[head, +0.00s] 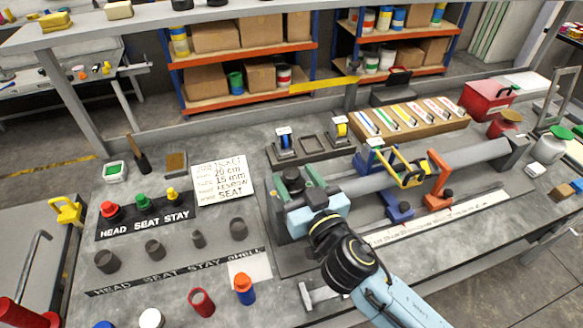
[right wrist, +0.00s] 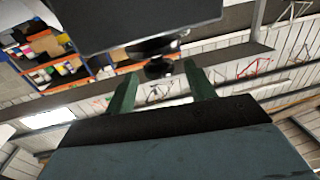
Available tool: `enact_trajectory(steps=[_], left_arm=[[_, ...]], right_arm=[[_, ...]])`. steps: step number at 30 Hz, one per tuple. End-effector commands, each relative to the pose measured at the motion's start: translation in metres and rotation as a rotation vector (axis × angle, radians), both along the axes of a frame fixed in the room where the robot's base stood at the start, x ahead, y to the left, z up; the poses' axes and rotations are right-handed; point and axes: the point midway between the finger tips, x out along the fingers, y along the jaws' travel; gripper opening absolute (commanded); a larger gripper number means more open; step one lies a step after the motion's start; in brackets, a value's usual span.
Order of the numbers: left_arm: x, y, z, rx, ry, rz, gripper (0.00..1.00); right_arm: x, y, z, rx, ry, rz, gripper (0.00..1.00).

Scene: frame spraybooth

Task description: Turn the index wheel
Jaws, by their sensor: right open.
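My right gripper (head: 300,182) reaches up from the bottom in the head view, at the left end of the bench fixture. Its green fingers are apart, with a dark round part (head: 292,176) between or just beyond them. This looks like the index wheel, but the gripper partly hides it. In the right wrist view, the open fingers (right wrist: 162,84) stand below a dark block (right wrist: 150,22), and a small dark round knob (right wrist: 159,68) shows between them. I cannot tell whether the fingers touch it. A grey tube (head: 470,156) extends right from the fixture. My left gripper is out of view.
A job ticket (head: 222,179), several dark cups and paint pots occupy the bench's left side. A wooden rack of coloured strips (head: 410,118) and a red box (head: 490,99) stand behind.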

Motion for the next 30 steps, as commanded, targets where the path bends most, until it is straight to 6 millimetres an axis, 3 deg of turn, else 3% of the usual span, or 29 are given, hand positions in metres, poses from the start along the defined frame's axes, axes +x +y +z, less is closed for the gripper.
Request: enact_trajectory(steps=[6, 17, 27, 30], left_arm=[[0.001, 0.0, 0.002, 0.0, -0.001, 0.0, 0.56], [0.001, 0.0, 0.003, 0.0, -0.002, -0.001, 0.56], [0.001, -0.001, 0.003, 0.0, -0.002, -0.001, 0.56], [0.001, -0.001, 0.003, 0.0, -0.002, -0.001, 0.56]], right_arm=[[0.02, 0.01, 0.0, 0.001, 0.0, 0.0, 0.54], [0.024, 0.011, -0.001, 0.001, 0.002, 0.0, 0.54], [0.023, 0.011, 0.0, 0.001, 0.002, 0.0, 0.12], [0.023, 0.011, 0.0, 0.0, 0.001, 0.002, 0.11]])
